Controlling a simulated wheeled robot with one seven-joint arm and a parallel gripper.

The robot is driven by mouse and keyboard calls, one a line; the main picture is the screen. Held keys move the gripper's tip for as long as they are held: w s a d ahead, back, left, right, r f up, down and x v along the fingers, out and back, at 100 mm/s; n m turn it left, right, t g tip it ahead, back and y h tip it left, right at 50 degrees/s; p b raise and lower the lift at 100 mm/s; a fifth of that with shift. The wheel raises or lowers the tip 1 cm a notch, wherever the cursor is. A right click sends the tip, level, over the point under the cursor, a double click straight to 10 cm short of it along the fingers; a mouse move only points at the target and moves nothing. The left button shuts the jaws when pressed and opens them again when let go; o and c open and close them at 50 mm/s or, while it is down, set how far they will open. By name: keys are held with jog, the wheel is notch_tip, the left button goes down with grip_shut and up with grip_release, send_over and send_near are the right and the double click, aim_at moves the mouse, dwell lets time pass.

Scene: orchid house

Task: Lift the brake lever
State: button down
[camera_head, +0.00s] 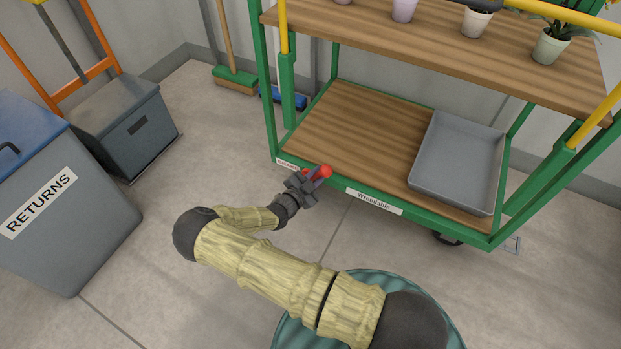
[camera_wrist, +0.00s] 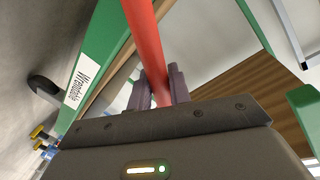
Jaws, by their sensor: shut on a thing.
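The red brake lever (camera_head: 326,171) stands at the front edge of the green trolley's lower shelf, near its left end. In the wrist view the red lever (camera_wrist: 145,38) runs from the top edge down between my fingers. My gripper (camera_head: 316,178) is at the lever, and in the wrist view my gripper (camera_wrist: 160,88) is shut on it, with one finger on each side. The lever's pivot is hidden.
The green trolley (camera_head: 440,224) carries a grey tray (camera_head: 424,180) below and potted plants above. A labelled returns bin (camera_head: 85,240) and a grey box (camera_head: 160,128) stand left. A green broom (camera_head: 236,76) leans behind. Floor between bin and trolley is clear.

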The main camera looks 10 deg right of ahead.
jog(key=shift+a, duration=0.2)
jog(key=c, duration=1.3)
grip_release()
jog(key=shift+c, duration=0.2)
jog(key=shift+d, duration=0.1)
jog(key=shift+s+a+r, duration=0.1)
jog(key=shift+s+a, duration=0.1)
jog(key=shift+a, duration=0.05)
jog(key=p+v, duration=0.5)
jog(key=v, duration=1.1)
jog(key=shift+s+a+p, duration=0.3)
jog(key=shift+p, duration=0.05)
jog(key=shift+w, duration=0.1)
jog(key=shift+d, duration=0.15)
